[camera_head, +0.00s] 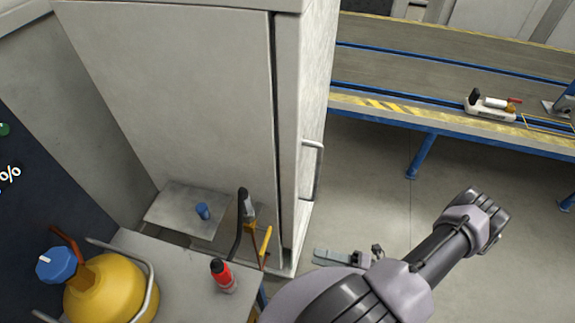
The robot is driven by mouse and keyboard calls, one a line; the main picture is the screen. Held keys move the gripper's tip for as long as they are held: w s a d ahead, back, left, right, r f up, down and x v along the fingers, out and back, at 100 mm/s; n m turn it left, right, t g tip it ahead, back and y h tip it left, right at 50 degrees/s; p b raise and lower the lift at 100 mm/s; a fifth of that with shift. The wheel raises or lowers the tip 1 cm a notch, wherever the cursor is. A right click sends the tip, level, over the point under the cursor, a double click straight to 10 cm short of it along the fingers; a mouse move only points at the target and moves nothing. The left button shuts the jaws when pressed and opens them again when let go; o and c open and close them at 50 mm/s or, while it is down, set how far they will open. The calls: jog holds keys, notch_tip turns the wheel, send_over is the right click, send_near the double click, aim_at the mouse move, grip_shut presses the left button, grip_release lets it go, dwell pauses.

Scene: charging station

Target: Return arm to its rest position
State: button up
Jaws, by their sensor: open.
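My arm (438,250), grey and black, reaches from the bottom edge up and right to a ridged black and grey joint (480,215) over the open floor. What looks like my gripper (347,256) shows only in part, just above the thick lower part of my arm. A flat grey piece points left there, beside a small dark mechanism. The rest is hidden behind the arm, and I see nothing held in it.
A tall grey cabinet (180,90) with a door handle (313,170) stands left of my arm. A yellow container (105,292) with a blue cap and a red bottle (222,275) stand at lower left. A blue-framed conveyor (440,120) runs behind clear floor (370,205).

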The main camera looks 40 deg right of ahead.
jog(key=w+a+r+n+g+h, duration=0.1)
jog(key=w+r+n+g, duration=0.2)
jog(key=r+n+g, duration=0.35)
jog(key=w+a+r+n+g+h, duration=0.1)
jog(key=w+a+r+n+g, duration=0.15)
jog(key=r+n, duration=0.65)
jog(key=w+a+r+n+g+h, duration=0.1)
jog(key=w+r+n+g, duration=0.35)
jog(key=r+n, duration=0.35)
jog(key=s+a+r+n+t+h, duration=0.2)
jog(key=a+r+n+h, duration=0.1)
jog(key=a+r+n, duration=0.4)
jog(key=s+a+r+n+t+h, duration=0.3)
jog(key=a+r+n, duration=0.5)
jog(key=n, duration=0.4)
jog(key=shift+v, duration=0.85)
jog(key=shift+a, duration=0.25)
